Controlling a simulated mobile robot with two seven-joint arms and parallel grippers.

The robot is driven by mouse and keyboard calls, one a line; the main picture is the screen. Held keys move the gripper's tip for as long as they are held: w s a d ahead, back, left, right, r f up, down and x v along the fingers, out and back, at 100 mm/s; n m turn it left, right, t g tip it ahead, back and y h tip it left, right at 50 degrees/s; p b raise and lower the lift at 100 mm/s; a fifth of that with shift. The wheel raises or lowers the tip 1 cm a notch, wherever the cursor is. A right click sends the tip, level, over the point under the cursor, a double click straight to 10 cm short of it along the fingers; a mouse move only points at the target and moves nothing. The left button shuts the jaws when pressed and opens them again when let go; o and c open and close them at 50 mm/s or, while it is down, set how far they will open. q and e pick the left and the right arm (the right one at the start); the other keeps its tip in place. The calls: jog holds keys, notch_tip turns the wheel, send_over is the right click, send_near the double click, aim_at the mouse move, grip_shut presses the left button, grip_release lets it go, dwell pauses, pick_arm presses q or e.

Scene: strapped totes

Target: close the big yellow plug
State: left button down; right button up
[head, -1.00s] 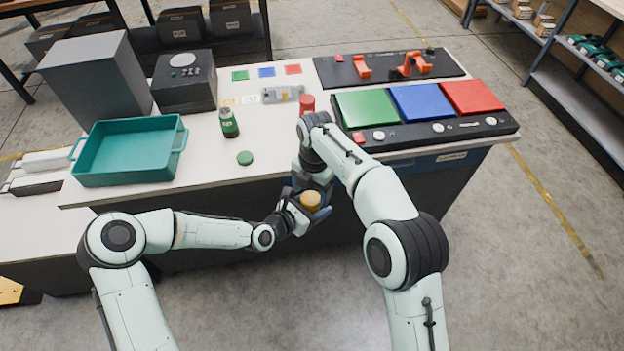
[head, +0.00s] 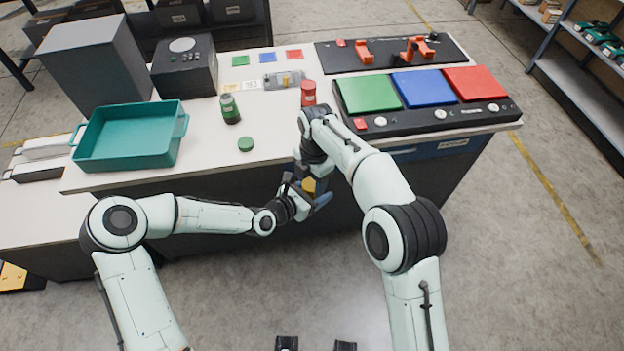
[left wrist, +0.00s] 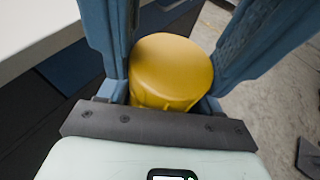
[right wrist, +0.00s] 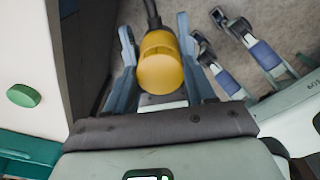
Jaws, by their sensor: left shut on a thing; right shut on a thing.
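My left gripper (head: 322,198) is shut on a yellow cylindrical plug part. In the left wrist view the yellow part (left wrist: 171,71) sits between the fingers, round end toward the camera. My right gripper (right wrist: 158,55) is shut on a yellow part (right wrist: 161,68) with a dark cable or stem beyond it. In the head view the two grippers are close together in front of the table's front edge. Only a little yellow (head: 308,185) shows between them, partly covered by fingers. I cannot tell whether the yellow parts touch or are joined.
The white table (head: 210,172) holds a teal tote (head: 130,160), a green bottle (head: 230,109), a green disc (head: 246,144), a red can (head: 308,94) and a black panel (head: 480,123) with coloured pads. The floor (head: 530,280) at right is clear.

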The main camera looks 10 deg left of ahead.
jog(key=m, duration=0.4)
jog(key=o, duration=1.2)
jog(key=shift+c, duration=0.2)
jog(key=shift+w+r, duration=0.1)
jog(key=shift+r, duration=2.2)
jog(key=shift+c, duration=0.4)
